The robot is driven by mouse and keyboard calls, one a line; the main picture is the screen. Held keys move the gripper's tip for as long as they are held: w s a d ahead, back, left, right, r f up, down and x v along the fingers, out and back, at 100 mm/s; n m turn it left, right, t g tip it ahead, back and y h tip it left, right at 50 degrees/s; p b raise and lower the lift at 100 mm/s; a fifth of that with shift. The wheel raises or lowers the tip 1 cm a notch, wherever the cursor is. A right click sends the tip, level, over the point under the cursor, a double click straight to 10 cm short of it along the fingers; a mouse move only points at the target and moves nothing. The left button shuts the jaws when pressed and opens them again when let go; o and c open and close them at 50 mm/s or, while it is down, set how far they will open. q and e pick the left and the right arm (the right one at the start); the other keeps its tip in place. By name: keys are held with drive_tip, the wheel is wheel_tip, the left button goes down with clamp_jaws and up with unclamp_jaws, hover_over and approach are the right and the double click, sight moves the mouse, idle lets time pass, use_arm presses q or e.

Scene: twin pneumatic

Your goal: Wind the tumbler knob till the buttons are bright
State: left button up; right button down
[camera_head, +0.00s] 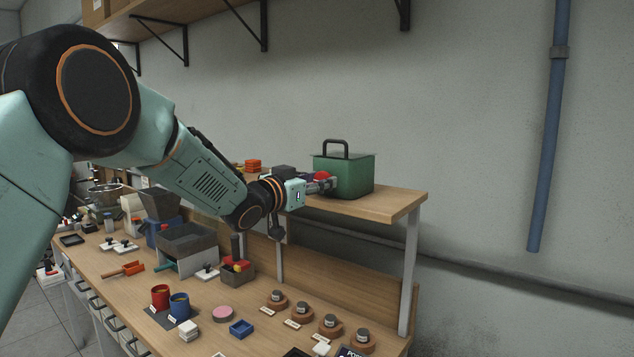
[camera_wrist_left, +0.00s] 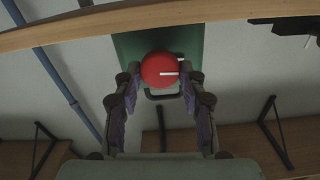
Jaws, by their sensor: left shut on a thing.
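The tumbler knob is a round red knob (camera_head: 322,176) on the front of a green box (camera_head: 358,176) with a black handle, on the raised wooden shelf. In the left wrist view the red knob (camera_wrist_left: 160,70) carries a white mark, with the green box (camera_wrist_left: 128,46) behind it. My left gripper (camera_head: 326,185) is at the box's front, its two fingers (camera_wrist_left: 160,80) shut on the knob from both sides. The buttons cannot be made out in either view. My right gripper is not in view.
The raised shelf (camera_head: 400,203) also holds small orange blocks (camera_head: 253,164) left of the box.

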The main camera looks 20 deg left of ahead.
use_arm(q)
drive_tip(key=shift+m, duration=0.4)
drive_tip(key=m+b, duration=0.6)
drive_tip(key=m, duration=0.2)
drive_tip(key=m+b, duration=0.6)
drive_tip(key=m, duration=0.3)
drive_tip(key=f+m+b, duration=0.1)
drive_tip(key=m+b, duration=0.5)
drive_tip(key=m, duration=0.2)
drive_tip(key=shift+d+m, duration=0.1)
drive_tip(key=shift+m, duration=0.3)
drive_tip(key=shift+f, duration=0.1)
drive_tip(key=o, duration=1.1)
drive_tip(key=shift+o, duration=0.2)
drive_tip(key=shift+r, duration=0.2)
